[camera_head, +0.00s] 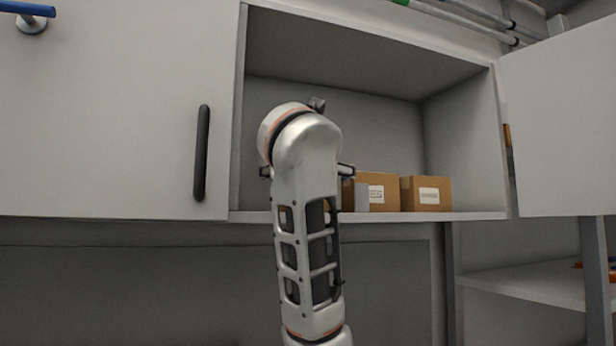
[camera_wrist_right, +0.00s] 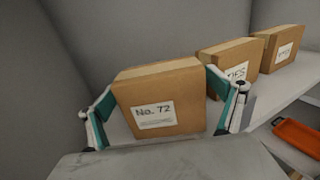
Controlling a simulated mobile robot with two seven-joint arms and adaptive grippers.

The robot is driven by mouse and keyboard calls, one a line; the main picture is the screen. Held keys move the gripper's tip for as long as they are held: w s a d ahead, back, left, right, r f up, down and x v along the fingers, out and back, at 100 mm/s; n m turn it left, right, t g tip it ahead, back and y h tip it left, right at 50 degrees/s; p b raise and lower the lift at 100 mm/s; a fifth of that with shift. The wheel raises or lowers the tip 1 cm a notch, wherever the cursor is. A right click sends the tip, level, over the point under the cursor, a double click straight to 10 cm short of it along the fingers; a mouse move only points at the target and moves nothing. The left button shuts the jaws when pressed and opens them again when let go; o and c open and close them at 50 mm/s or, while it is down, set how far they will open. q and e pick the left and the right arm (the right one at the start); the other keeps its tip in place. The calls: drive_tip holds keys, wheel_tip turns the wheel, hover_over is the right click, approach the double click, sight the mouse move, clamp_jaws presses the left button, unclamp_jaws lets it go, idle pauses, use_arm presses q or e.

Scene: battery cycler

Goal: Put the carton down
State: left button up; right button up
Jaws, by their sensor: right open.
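The carton (camera_wrist_right: 160,88), a brown box with a white label reading "No. 72", stands upright on the cabinet shelf in the right wrist view. My right gripper (camera_wrist_right: 165,105) is open around it, one teal-padded finger along each side. The right finger looks close to the carton's side; I cannot tell whether either finger touches. In the head view my right arm reaches up into the open cabinet and hides nearly all of this carton and most of the gripper. My left gripper is in neither view.
Two more labelled cartons, one (camera_head: 383,192) nearer and one (camera_head: 426,194) farther right, stand on the shelf (camera_head: 470,216). The cabinet's right door (camera_head: 560,120) is open; its left door (camera_head: 110,110) is shut. An orange tray (camera_wrist_right: 298,140) lies on a lower shelf.

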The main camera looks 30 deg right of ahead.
drive_tip(key=shift+r, duration=0.15)
drive_tip(key=b+v, duration=0.1)
drive_tip(key=v, duration=1.1)
drive_tip(key=shift+b, duration=0.3)
